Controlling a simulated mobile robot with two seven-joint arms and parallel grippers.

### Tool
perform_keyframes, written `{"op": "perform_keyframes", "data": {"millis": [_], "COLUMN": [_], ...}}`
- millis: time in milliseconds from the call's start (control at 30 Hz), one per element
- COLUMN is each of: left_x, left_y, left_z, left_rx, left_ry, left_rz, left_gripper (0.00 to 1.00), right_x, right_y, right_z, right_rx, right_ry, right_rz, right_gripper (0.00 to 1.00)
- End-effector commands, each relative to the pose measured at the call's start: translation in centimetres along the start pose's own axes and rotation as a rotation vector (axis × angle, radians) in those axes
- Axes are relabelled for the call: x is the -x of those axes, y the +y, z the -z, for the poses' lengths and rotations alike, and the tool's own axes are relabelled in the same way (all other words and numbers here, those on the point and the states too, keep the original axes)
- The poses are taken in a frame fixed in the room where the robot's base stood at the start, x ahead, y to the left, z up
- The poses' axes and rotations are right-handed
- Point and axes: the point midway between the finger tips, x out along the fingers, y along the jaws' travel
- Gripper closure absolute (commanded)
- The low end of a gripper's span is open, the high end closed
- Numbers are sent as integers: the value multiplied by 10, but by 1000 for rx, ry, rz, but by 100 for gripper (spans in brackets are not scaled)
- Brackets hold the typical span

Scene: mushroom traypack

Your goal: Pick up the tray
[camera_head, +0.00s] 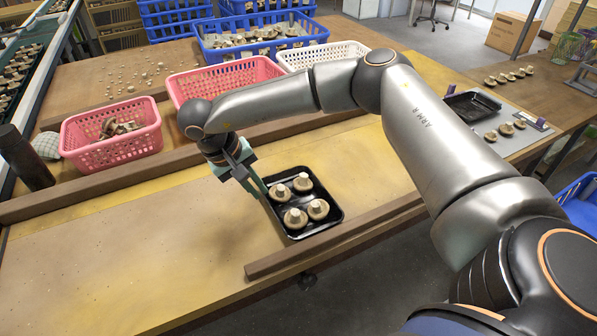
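A black tray (326,194) lies flat on the yellowish worktable and holds several mushrooms (295,217), brown caps with pale stems. My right gripper (256,187) reaches down from the upper left with its fingers at the tray's left edge. The fingers overlap the rim in this view. I cannot tell whether they are closed on it. My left gripper is out of view.
A wooden rail (333,237) runs along the table's front, close to the tray. Pink baskets (112,148) and a white basket (322,52) stand behind. Another black tray (472,104) lies at right. The table's front left is clear.

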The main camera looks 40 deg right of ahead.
Motion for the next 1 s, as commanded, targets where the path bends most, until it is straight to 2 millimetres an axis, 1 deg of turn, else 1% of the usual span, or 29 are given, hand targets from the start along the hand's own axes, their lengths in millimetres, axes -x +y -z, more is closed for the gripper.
{"op": "perform_keyframes", "data": {"millis": [133, 300, 433, 700, 733, 800, 1000], "left_x": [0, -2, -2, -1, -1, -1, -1], "left_y": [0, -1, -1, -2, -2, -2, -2], "left_z": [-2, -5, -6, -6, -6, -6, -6], "left_rx": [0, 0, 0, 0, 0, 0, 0], "left_ry": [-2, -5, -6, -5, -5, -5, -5], "left_rz": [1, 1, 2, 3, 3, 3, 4], "left_gripper": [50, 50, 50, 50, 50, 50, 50], "right_x": [-13, -39, -53, -55, -55, -55, -55], "right_y": [0, -1, -1, -1, -1, -1, -1], "right_z": [-1, -4, -4, -3, -3, -3, -3], "right_rx": [0, -2, -2, -2, -2, -2, -2], "right_ry": [-1, -3, -2, -1, -1, -1, -1], "right_rz": [-1, -1, 0, 1, 1, 1, 1], "right_gripper": [89, 89, 89, 89, 91, 99, 100]}}
